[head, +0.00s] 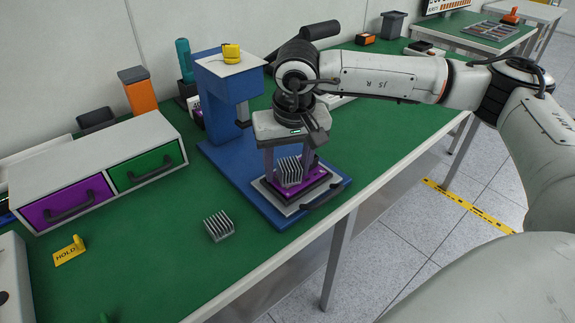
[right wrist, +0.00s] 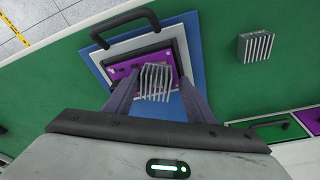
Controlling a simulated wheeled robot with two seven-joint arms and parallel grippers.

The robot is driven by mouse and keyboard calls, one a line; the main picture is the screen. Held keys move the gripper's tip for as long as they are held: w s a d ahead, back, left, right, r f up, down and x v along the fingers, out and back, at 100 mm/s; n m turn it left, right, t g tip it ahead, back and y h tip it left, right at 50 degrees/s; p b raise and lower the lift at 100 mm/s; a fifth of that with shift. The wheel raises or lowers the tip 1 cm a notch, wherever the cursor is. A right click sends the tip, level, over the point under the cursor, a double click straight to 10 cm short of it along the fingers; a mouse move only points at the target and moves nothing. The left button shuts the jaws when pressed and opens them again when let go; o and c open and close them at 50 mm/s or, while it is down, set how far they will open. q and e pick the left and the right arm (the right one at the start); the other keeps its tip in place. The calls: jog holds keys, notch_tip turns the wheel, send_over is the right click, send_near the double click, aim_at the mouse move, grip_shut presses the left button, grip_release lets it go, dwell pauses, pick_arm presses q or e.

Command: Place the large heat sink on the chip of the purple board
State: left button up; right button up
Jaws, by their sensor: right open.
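A grey finned heat sink (head: 290,171), taller-looking than the other and apparently the large one, stands over the middle of the purple board (head: 316,187). It looks slightly tilted, and it hides the chip. The right wrist view also shows this heat sink (right wrist: 156,82) over the purple board (right wrist: 122,73). My right gripper (head: 289,176) is open above the board, with a finger on each side of the heat sink and gaps between. I cannot tell whether the heat sink sits flat. A second heat sink (head: 219,226) lies on the green table. My left gripper is not in view.
The board lies in a grey tray (head: 289,209) with a black handle on a blue stand (head: 222,95), whose column rises behind left. A drawer unit (head: 98,160) with purple and green fronts and a yellow HOLD sign (head: 70,251) are at left. The front-middle table (head: 165,275) is clear.

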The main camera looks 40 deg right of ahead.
jog(key=v, duration=1.2)
